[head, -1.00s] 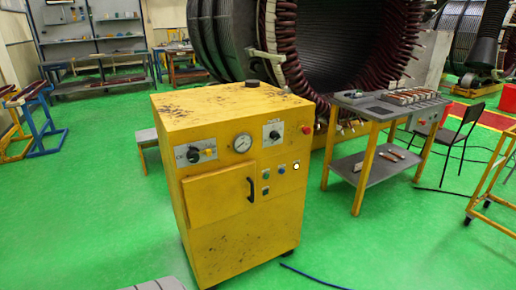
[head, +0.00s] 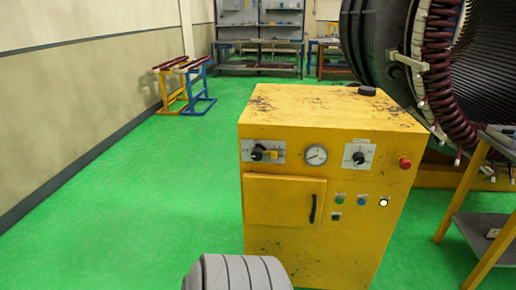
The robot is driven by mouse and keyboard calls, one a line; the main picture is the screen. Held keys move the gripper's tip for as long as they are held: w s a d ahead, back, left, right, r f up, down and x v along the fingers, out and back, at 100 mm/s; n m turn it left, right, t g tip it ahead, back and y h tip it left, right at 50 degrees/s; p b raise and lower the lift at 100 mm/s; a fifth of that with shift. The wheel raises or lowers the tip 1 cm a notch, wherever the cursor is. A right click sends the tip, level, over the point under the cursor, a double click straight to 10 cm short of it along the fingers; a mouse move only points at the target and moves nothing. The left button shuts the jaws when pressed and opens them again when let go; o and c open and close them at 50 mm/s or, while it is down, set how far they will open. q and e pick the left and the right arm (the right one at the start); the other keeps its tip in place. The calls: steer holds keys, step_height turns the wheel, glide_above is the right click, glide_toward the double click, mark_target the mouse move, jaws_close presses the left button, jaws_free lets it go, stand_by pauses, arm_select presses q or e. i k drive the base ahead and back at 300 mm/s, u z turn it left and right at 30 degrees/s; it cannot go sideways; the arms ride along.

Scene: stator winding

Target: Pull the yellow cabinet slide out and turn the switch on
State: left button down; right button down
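The yellow cabinet (head: 330,115) stands on the green floor, right of centre in the head view. Its front carries a left switch (head: 259,153) on a light plate, a round gauge (head: 316,155), a right switch (head: 358,158) and a red knob (head: 405,163). Below are a door panel (head: 284,199) with a black handle (head: 312,208), small green and blue buttons, and a white button (head: 383,203). The panel looks shut. A ribbed grey part of my own arm (head: 238,272) shows at the bottom, in front of the cabinet. Neither gripper is in view.
A large stator (head: 447,70) stands behind the cabinet at right. A grey-topped yellow table (head: 480,225) is at the right edge. Blue and yellow trestles (head: 187,85) and shelving (head: 260,40) are at the back. The green floor left of the cabinet is clear.

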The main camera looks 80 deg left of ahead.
mark_target(273, 154)
steer(key=u, duration=0.9)
steer(key=i, duration=0.8)
steer(key=u, duration=0.85)
